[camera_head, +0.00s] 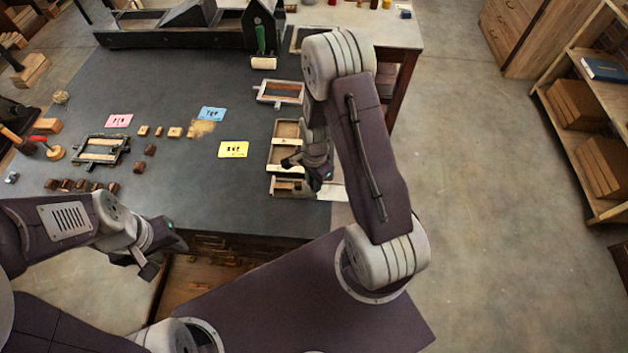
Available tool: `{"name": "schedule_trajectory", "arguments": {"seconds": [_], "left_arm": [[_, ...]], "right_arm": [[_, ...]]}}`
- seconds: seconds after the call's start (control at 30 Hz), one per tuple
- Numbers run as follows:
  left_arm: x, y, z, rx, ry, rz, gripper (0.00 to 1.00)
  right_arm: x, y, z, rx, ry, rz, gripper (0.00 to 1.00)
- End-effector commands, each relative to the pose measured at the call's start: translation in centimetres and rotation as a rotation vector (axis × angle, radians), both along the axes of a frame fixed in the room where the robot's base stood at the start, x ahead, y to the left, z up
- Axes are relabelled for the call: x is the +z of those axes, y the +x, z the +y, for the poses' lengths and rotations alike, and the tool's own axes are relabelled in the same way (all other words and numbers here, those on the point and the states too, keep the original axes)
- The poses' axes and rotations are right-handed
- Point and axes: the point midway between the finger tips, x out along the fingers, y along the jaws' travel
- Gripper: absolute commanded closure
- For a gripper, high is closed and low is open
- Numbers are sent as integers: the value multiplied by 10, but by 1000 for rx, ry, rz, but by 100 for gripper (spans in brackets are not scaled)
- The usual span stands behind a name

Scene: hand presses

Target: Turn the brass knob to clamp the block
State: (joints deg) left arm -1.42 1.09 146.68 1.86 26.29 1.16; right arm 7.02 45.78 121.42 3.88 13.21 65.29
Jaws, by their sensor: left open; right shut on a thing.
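My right gripper (292,162) reaches down over the right side of a pale wooden frame with compartments (271,158) at the table's right edge. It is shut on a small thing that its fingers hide. I cannot make out the brass knob, and I cannot tell whether it is what the fingers hold. A small brown block (283,187) lies in the frame's near compartment, just below the gripper. My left gripper (158,262) is open and empty, out past the table's near edge, well away from the frame.
The dark table (215,185) has bare room left of the frame. Yellow (233,149), blue (212,114) and pink (118,121) cards lie on it. Another frame (100,150) and several small blocks are at left. A shallow tray (280,82) and a large press (180,30) are behind.

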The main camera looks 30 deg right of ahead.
Motion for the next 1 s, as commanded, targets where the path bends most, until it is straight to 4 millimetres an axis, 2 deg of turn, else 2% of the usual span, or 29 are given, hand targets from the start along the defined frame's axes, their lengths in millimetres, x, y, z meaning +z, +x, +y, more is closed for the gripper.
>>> {"name": "schedule_trajectory", "arguments": {"seconds": [0.5, 0.53, 0.6, 0.87, 1.0], "left_arm": [[1, 0, 0, 0, 0, 0, 58], [1, 0, 0, 0, 0, 0, 58], [1, 0, 0, 0, 0, 0, 58], [1, 0, 0, 0, 0, 0, 58], [-1, 0, 0, 0, 0, 0, 58]], "right_arm": [[0, 1, 0, -15, -1, -2, 100], [0, 1, 0, -15, -1, -2, 71], [0, 1, 0, -14, -1, -2, 58], [0, 0, 0, -14, 0, -1, 58], [10, 2, 0, -14, -1, -5, 58]]}}
